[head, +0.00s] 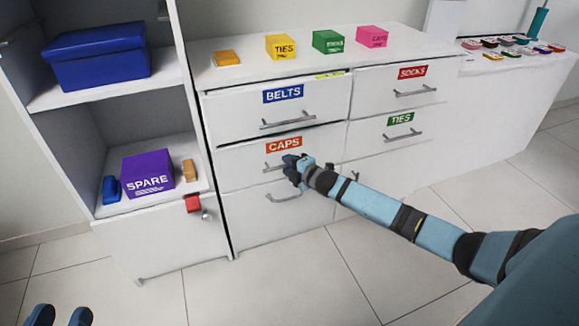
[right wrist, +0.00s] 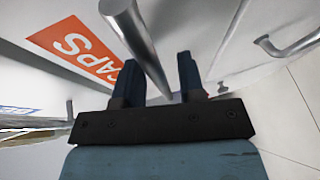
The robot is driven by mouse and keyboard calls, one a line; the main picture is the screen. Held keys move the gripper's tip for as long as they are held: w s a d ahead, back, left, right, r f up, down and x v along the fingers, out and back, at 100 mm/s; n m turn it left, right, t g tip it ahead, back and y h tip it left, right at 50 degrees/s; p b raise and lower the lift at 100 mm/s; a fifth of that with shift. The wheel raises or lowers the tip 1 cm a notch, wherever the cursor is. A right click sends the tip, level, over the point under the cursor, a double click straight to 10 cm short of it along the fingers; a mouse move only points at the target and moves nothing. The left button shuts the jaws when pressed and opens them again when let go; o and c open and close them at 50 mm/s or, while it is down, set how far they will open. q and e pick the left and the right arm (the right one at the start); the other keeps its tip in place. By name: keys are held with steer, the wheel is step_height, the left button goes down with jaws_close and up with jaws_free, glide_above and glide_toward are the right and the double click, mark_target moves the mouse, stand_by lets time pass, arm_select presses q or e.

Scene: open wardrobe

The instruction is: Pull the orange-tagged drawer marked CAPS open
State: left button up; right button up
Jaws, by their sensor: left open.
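The CAPS drawer (head: 240,168) is white with an orange CAPS tag (head: 284,145) and a grey bar handle. It sits in the left column of the white dresser, below the BELTS drawer. It looks shut or nearly so; a dark line runs along its top edge. My right gripper (head: 292,168) is at this handle and hides part of it. In the right wrist view the handle bar (right wrist: 140,45) passes between the two fingers, with a gap showing beside the right finger. The orange tag (right wrist: 75,48) is at left. My left gripper (head: 60,316) is open and empty, low at left.
The BELTS drawer (head: 225,110) is above, and an untagged handle (head: 283,197) is below. SOCKS (head: 370,88) and TIES (head: 375,138) drawers are at right. Small boxes stand on the dresser top (head: 245,72). Open shelves with a purple SPARE box (head: 147,173) are at left. The floor in front is clear.

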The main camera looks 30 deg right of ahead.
jaws_close()
arm_select(q)
step_height(320, 180, up, 8)
steer(key=s+n+t+y+p, duration=0.1)
steer(key=n+p, duration=0.3)
steer(key=p, duration=0.9)
steer(key=shift+s+f+n, duration=0.2)
steer(key=shift+s+n, duration=0.1)
steer(key=shift+s, duration=0.5)
arm_select(e)
steer(key=s+a, duration=0.2)
steer(key=s, duration=0.9)
steer(key=s+a, duration=0.3)
steer(key=s, duration=0.8)
steer(key=shift+s+a, duration=0.15)
arm_select(q)
steer(key=shift+d, duration=0.1)
arm_select(e)
jaws_free()
arm_select(q)
steer(key=shift+p, duration=0.3)
